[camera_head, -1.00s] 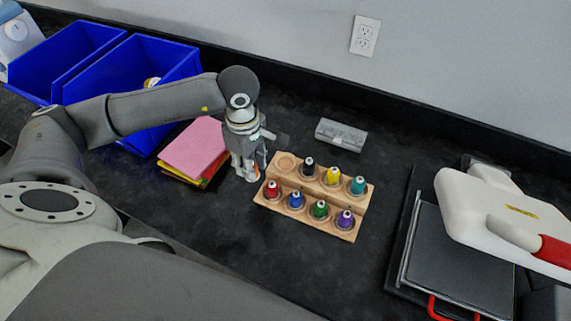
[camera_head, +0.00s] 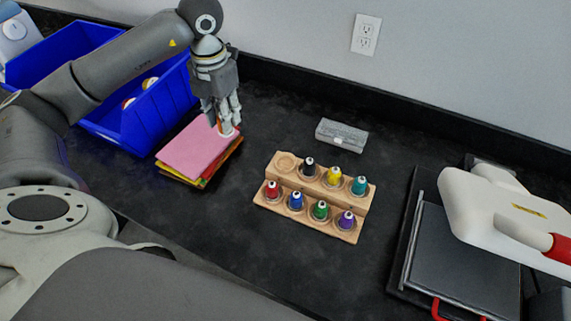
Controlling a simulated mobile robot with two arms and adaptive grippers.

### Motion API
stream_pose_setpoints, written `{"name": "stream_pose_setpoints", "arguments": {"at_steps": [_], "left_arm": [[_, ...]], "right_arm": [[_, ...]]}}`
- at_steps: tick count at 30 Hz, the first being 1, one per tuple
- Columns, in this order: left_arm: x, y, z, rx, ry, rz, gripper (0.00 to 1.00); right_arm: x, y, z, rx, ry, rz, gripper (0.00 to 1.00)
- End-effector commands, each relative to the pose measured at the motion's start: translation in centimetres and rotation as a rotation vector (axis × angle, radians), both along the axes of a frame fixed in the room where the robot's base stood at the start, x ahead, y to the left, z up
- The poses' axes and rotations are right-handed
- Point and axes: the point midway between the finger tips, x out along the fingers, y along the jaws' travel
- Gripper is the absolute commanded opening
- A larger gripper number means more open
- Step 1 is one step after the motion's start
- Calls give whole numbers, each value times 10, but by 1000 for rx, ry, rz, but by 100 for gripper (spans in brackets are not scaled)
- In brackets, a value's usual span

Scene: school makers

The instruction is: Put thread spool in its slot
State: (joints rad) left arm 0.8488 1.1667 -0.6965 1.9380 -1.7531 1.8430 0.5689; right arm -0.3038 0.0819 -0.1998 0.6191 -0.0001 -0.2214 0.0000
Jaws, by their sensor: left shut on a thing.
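The wooden spool rack (camera_head: 315,196) stands on the black counter with several coloured thread spools in two rows. Its back-left slot (camera_head: 286,162) is empty. My right gripper is not in view.
Pink and yellow fabric sheets (camera_head: 197,148) lie stacked left of the rack. Blue bins (camera_head: 139,122) stand at the back left. A grey box (camera_head: 341,135) lies behind the rack. A white heat press (camera_head: 492,215) stands at the right.

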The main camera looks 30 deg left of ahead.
Motion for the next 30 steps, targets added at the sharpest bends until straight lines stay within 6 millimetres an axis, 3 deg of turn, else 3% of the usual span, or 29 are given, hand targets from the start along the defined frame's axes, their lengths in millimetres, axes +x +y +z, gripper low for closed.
{"name": "stream_pose_setpoints", "arguments": {"at_steps": [6,11,21,25,30], "left_arm": [[2,2,6,-2,1,107,8],[12,-19,0,-5,2,110,8],[44,-84,-37,-3,6,111,8],[53,-100,-62,-2,5,112,8],[60,-112,-80,-2,2,113,8]], "right_arm": [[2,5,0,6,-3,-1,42],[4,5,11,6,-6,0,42],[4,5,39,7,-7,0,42],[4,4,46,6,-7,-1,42],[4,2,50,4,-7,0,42]]}}
